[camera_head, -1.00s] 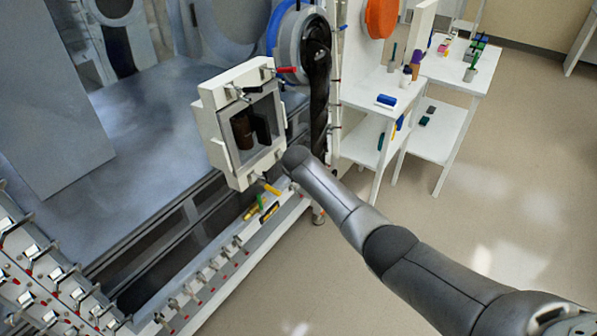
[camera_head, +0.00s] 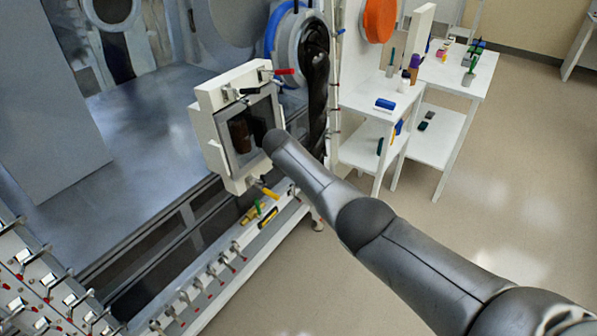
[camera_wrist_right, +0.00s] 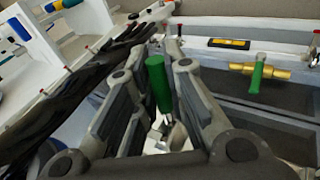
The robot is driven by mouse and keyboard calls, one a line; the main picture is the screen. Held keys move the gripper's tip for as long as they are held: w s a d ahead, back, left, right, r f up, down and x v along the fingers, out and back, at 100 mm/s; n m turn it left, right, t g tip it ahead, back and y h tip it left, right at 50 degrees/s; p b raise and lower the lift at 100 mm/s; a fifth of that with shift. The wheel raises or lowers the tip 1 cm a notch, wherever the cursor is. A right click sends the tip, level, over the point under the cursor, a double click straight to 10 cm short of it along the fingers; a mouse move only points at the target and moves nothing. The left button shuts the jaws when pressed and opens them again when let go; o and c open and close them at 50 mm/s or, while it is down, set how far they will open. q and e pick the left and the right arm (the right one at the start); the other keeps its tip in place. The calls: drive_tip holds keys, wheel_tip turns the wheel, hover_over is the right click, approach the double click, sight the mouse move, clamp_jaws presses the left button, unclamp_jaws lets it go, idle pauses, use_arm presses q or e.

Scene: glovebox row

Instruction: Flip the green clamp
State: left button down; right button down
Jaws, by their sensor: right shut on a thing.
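The green clamp's handle (camera_wrist_right: 158,84) stands between the two fingers of my right gripper (camera_wrist_right: 162,62) in the right wrist view. The fingers are closed in on it, and its metal base shows only partly below. In the head view my right arm covers this clamp and the gripper, at the right side of the white box frame (camera_head: 208,140). A red-handled clamp (camera_head: 284,72) and a black-handled one (camera_head: 250,91) sit along the frame's top, and a yellow-handled one (camera_head: 270,193) at its bottom. My left gripper is not in view.
A brass valve with a green handle (camera_wrist_right: 257,75) lies beyond the gripper, near a yellow-and-black level (camera_wrist_right: 229,43). A dark glove (camera_head: 316,95) hangs from the port beside the frame. White shelves (camera_head: 357,97) stand to the right; the floor there is clear.

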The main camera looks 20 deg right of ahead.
drive_tip(key=shift+w+r, duration=0.15)
drive_tip(key=shift+r, duration=0.2)
drive_tip(key=c, duration=1.5)
unclamp_jaws()
drive_tip(key=shift+a, duration=0.1)
drive_tip(key=shift+o, duration=0.2)
drive_tip(key=shift+f, duration=0.15)
